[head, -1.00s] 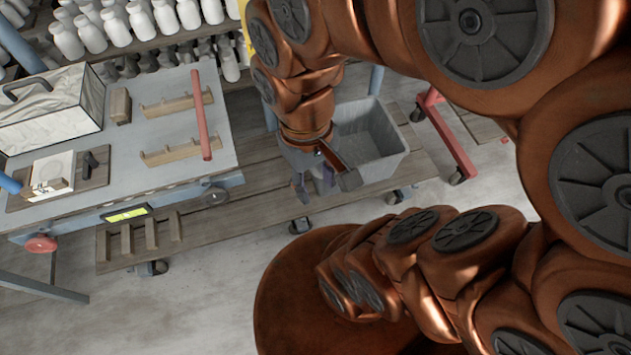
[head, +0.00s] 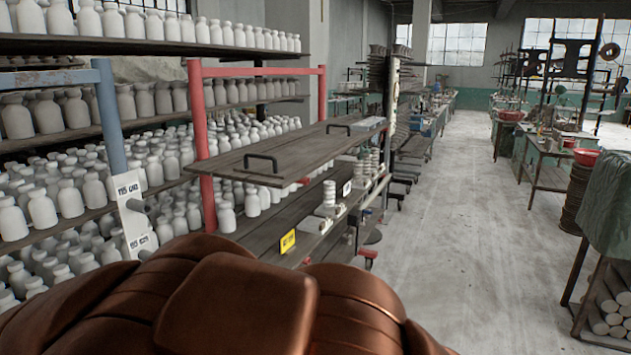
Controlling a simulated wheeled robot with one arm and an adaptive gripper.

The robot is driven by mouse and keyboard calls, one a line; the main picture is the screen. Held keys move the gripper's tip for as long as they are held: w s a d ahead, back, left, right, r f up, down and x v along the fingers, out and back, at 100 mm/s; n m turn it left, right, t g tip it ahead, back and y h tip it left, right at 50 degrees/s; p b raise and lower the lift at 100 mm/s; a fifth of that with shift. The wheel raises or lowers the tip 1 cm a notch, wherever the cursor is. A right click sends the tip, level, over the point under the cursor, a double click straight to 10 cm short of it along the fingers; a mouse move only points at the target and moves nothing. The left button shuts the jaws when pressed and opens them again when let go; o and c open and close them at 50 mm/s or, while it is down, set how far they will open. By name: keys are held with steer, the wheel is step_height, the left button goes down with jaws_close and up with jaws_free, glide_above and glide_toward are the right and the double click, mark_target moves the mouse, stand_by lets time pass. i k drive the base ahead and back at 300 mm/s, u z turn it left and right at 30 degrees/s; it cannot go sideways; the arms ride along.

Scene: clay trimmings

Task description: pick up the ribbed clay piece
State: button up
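I cannot make out a ribbed clay piece for certain in the head view. Pale stacked pieces (head: 329,196) with a ringed outline stand on the lower shelf of the red-framed rack, too small to identify. More pale pieces (head: 366,165) sit farther back on it. My gripper is out of view; only copper-coloured parts of my arm fill the bottom of the picture.
The red-framed rack (head: 200,125) with dark boards (head: 290,150) stands ahead. Shelves of white bottles (head: 70,205) fill the left. An open concrete aisle (head: 450,200) runs along the right of the rack. Workbenches (head: 545,150) and a cloth-covered stand (head: 612,205) line the far right.

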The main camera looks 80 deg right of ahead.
mark_target(358, 164)
steer(key=z, duration=3.4)
steer(key=k, duration=0.55)
steer(key=z, duration=0.85)
steer(key=i, duration=1.65)
steer(key=u, duration=0.25)
steer(key=i, duration=1.75)
steer(key=u, duration=1.55)
steer(key=i, duration=0.95)
steer(key=u, duration=0.95)
